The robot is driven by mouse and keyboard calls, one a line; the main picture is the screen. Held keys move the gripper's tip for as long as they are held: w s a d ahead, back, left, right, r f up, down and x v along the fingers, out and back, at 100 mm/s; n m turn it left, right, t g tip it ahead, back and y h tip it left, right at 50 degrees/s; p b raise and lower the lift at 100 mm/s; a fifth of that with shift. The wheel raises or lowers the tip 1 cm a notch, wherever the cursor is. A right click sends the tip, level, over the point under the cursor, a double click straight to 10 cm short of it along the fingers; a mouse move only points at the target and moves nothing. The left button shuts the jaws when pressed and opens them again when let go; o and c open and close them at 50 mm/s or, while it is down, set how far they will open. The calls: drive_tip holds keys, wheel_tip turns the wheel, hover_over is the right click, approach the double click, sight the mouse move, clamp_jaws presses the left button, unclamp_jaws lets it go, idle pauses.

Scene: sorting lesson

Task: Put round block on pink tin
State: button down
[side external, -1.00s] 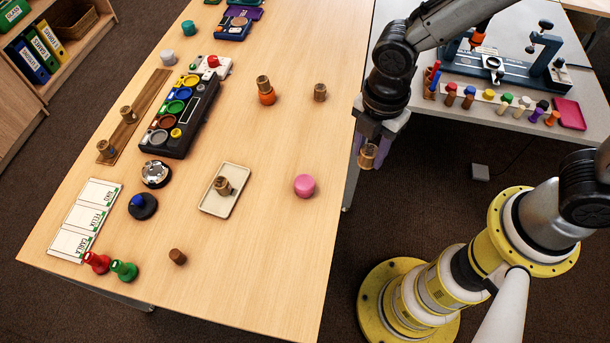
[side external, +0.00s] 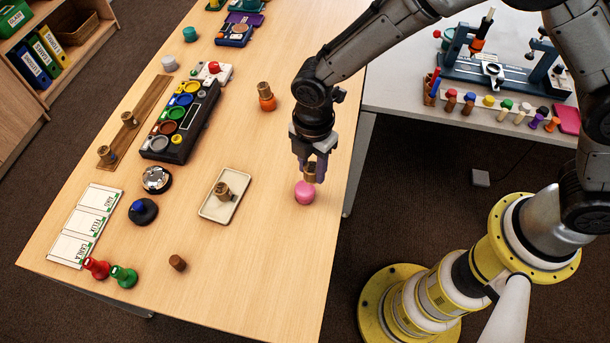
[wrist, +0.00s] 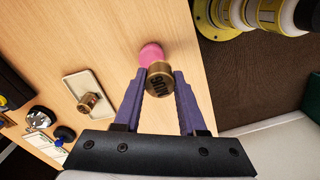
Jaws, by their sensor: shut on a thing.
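The pink tin (side external: 304,194) stands near the right edge of the wooden table; it also shows in the wrist view (wrist: 150,52), partly behind the held block. My gripper (side external: 311,168) points down over the tin, its purple fingers shut on a brown, brass-like round block (wrist: 159,84). Dark lettering shows on the block's end in the wrist view, but I cannot read it for sure. The block (side external: 310,177) is right at the top of the tin; I cannot tell whether they touch.
A similar block (side external: 222,190) sits on a cream tray (side external: 238,208) to the left. Another stands on an orange tin (side external: 267,104) farther back. A small brown cylinder (side external: 178,262) lies toward the front. The table around the pink tin is clear.

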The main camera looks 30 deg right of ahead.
sight(305, 188)
drive_tip(key=shift+w+a+f, duration=0.35)
drive_tip(key=shift+w+f, duration=0.15)
drive_tip(key=shift+f, duration=0.25)
drive_tip(key=shift+w+a+f, duration=0.1)
drive_tip(key=shift+f, duration=1.55)
drive_tip(key=shift+f, duration=0.2)
drive_tip(key=shift+c, duration=2.4)
unclamp_jaws()
drive_tip(key=shift+r, duration=0.1)
wheel_tip(305, 188, up, 12)
drive_tip(key=shift+r, duration=0.15)
